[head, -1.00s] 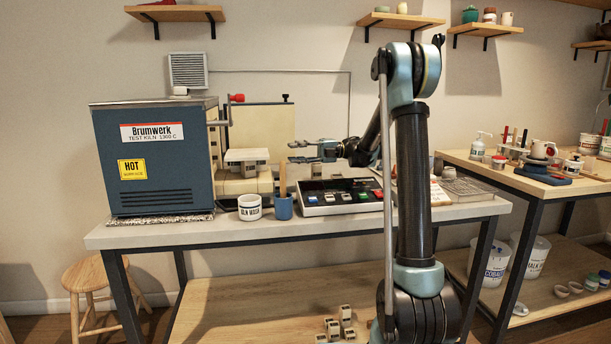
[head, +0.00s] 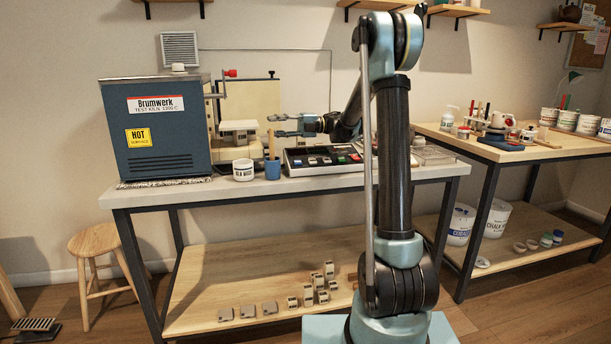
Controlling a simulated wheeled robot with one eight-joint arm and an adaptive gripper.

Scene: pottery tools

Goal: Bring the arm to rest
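My arm (head: 394,150) rises from its base at the lower right. It bends over at the top and reaches down and left behind its own upright link. My gripper (head: 275,126) points left above the back of the grey bench.
The blue kiln (head: 157,130) stands on the bench (head: 300,187) at the left. Small blocks (head: 322,285) lie on the lower shelf. A stool (head: 95,240) stands at the left.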

